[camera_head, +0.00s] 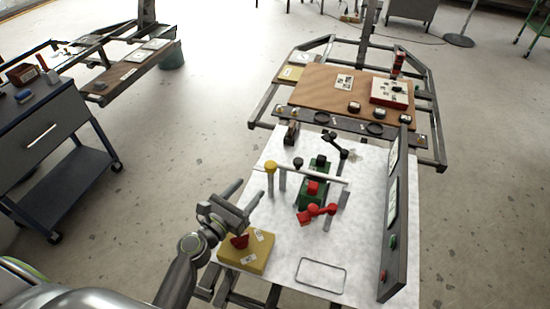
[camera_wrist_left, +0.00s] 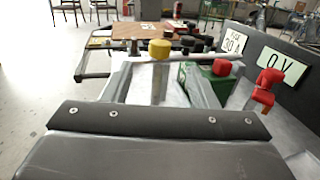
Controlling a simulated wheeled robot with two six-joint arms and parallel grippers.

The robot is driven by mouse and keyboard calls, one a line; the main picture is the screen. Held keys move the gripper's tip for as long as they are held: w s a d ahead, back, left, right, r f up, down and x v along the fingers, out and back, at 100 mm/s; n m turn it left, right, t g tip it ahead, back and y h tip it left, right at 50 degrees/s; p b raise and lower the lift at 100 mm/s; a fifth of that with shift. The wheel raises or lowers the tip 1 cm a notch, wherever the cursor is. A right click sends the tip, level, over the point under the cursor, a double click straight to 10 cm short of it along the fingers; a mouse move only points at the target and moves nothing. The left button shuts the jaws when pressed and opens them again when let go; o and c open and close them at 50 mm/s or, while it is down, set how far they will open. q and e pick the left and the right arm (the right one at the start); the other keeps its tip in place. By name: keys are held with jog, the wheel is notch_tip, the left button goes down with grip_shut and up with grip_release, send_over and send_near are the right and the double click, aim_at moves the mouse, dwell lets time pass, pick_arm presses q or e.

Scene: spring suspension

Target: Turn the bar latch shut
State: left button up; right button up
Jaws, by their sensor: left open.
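The bar latch is a pale grey bar (camera_head: 310,174) with a yellow knob (camera_head: 270,166) at its left end. The bar lies roughly level across the picture, above a green block with a red top (camera_head: 313,189). Its yellow knob also shows in the left wrist view (camera_wrist_left: 159,49), ahead of my gripper and between the lines of its fingers. My left gripper (camera_head: 251,189) is open and empty, to the lower left of the knob and apart from it. My right gripper is in neither view.
A yellow box with a red piece (camera_head: 247,252) sits below my left gripper. A red handle (camera_head: 318,211) stands near the green block. An upright dark panel (camera_head: 393,225) bounds the white table (camera_head: 345,250) on the right. A brown workbench (camera_head: 325,88) stands behind.

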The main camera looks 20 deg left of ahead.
aim_at(274, 162)
pick_arm(q)
jog(key=x, duration=1.2)
jog(key=shift+w, duration=0.15)
jog(key=shift+w+d, duration=0.2)
jog(key=shift+w, duration=0.25)
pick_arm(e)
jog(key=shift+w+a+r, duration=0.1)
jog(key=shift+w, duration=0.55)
pick_arm(q)
jog(key=c, duration=1)
jog(key=shift+o, duration=0.2)
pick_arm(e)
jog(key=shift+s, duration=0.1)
